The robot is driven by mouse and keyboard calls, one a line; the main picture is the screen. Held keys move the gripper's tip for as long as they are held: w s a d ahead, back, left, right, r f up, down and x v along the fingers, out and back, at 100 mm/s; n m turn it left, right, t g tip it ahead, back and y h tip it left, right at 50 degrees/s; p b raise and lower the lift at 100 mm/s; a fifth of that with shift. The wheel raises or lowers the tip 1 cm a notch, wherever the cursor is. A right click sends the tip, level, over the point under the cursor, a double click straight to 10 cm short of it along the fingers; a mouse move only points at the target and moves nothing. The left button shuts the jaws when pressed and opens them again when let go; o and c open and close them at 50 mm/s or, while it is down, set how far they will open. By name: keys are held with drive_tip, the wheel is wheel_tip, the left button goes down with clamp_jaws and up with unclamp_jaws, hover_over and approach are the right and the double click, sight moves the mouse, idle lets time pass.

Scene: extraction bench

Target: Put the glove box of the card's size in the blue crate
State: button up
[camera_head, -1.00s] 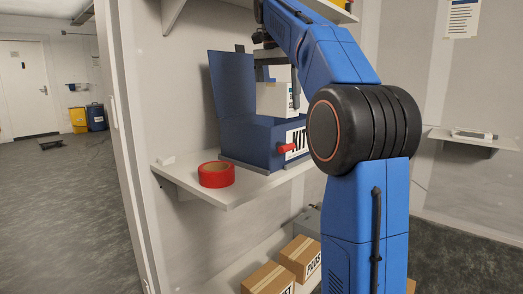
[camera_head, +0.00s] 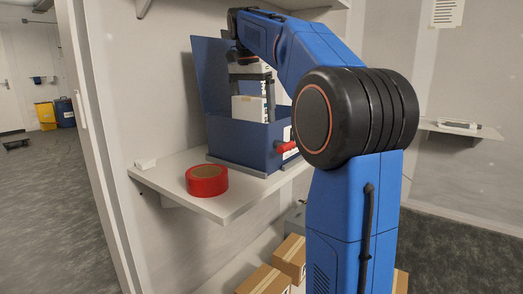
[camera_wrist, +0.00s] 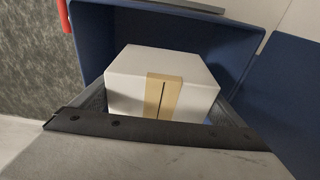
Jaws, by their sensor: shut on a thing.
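A white glove box (camera_head: 249,108) with a printed side hangs in my gripper (camera_head: 252,84), its lower part hidden behind the front wall of the blue crate (camera_head: 240,145). In the wrist view the white box (camera_wrist: 135,72) carries a tan stripe and sits between the crate's blue walls (camera_wrist: 82,30). My gripper (camera_wrist: 160,112) is shut on the box. The crate's lid stands open at the back. I cannot tell whether the box touches the crate's floor. I cannot make out a size on the box, and no size card is clear.
The crate stands on a white shelf (camera_head: 240,203). A roll of red tape (camera_head: 207,181) lies on the shelf in front of it. A red latch (camera_head: 285,147) sticks out from the crate. Cardboard boxes (camera_head: 264,279) stand below. A notice (camera_head: 447,12) hangs at the upper right.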

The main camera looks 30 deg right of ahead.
wheel_tip(320, 180, down, 10)
drive_tip(key=shift+r, duration=0.15)
idle(0.4)
drive_tip(key=o, duration=1)
drive_tip(key=r, duration=0.4)
drive_tip(key=a+r, duration=0.1)
drive_tip(key=r, duration=0.7)
drive_tip(key=shift+s+a, duration=0.35)
